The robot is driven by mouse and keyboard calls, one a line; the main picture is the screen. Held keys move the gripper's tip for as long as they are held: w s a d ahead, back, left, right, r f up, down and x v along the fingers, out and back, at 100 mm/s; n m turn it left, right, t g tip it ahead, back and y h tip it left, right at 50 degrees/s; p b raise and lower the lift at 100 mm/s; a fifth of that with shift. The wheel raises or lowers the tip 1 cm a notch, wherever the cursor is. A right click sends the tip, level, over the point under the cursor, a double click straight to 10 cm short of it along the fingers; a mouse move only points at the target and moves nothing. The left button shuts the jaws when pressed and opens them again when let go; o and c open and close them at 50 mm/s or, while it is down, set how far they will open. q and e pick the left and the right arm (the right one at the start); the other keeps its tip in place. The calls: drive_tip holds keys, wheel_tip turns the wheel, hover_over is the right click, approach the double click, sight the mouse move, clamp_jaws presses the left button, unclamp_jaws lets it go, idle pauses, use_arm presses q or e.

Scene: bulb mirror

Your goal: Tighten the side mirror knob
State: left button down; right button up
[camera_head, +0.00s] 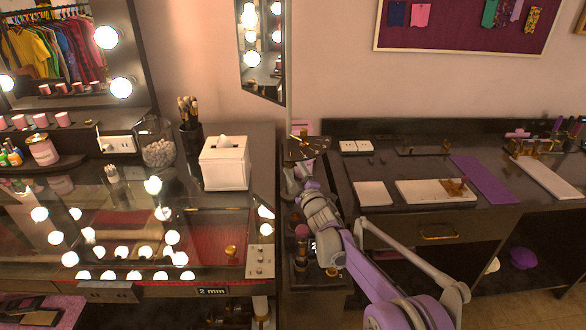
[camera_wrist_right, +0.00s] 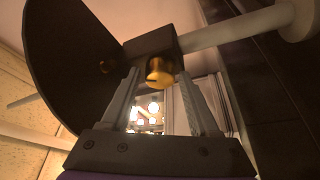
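The side mirror (camera_head: 262,45) hangs at the top centre of the head view, beside a thin pale pole. A gold knob (camera_wrist_right: 160,72) with a dark slot on its face sits on a dark clamp block (camera_wrist_right: 150,45) in the right wrist view. My right gripper (camera_wrist_right: 160,78) is open, with one finger to each side of the knob and a gap visible on both sides. In the head view my right gripper (camera_head: 296,178) is small and low at the pole's foot, beside the dark vanity. My left gripper is not in view.
A white tissue box (camera_head: 226,163) and a brush cup (camera_head: 190,140) stand left of my right gripper on the vanity. A dark panel (camera_wrist_right: 80,60) and a pale rod (camera_wrist_right: 235,28) adjoin the clamp block. A desk with trays (camera_head: 440,190) lies to the right.

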clamp_jaws()
drive_tip(key=shift+m, duration=0.8)
drive_tip(key=shift+o, duration=1.7)
unclamp_jaws()
drive_tip(key=shift+s, duration=0.1)
drive_tip(key=v, duration=0.5)
drive_tip(key=b+v, duration=0.1)
drive_tip(key=v, duration=0.4)
drive_tip(key=shift+s+f+b, duration=0.3)
drive_tip(key=shift+s, duration=0.05)
drive_tip(key=shift+t+h, duration=0.3)
